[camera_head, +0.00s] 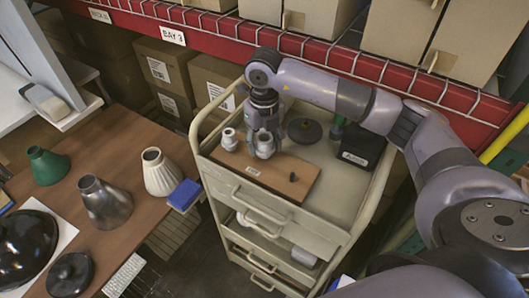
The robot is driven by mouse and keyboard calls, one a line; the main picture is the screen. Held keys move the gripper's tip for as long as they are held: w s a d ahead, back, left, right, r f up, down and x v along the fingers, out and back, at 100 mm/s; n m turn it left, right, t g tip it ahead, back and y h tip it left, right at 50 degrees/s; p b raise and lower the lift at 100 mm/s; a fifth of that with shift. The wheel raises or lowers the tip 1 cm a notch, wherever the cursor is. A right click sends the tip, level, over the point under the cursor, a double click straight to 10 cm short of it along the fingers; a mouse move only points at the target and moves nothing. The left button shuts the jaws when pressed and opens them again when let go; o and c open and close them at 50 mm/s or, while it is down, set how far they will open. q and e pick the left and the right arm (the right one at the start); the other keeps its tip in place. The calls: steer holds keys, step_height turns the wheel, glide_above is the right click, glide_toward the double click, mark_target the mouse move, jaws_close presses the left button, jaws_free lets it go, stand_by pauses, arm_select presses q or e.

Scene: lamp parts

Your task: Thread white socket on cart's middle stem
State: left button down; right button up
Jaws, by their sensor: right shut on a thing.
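The cart (330,194) is a beige drawer cart with a brown wooden board (262,176) on its top. My right gripper (264,150) points down over the middle of the board. It is shut on a white socket (264,139), which is partly covered by the fingers. The middle stem is hidden under the gripper and socket, so I cannot tell how far the socket is down on it. Another white socket (229,140) stands upright at the board's left end. A short black stem (293,177) shows bare at the right end. My left gripper is not in view.
A black round disc (305,131) and a dark box (361,148) sit on the cart behind the board. The brown table (128,237) at left holds several lamp shades and a blue block (185,194). A red shelf beam (300,47) runs behind my arm.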

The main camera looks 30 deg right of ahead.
steer(key=m, duration=0.4)
steer(key=shift+s+f, duration=0.2)
steer(key=shift+f, duration=0.15)
steer(key=m+p, duration=0.1)
steer(key=m, duration=0.2)
steer(key=shift+m, duration=0.3)
steer(key=m, duration=0.3)
steer(key=shift+m+p, duration=0.3)
steer(key=shift+p, duration=0.1)
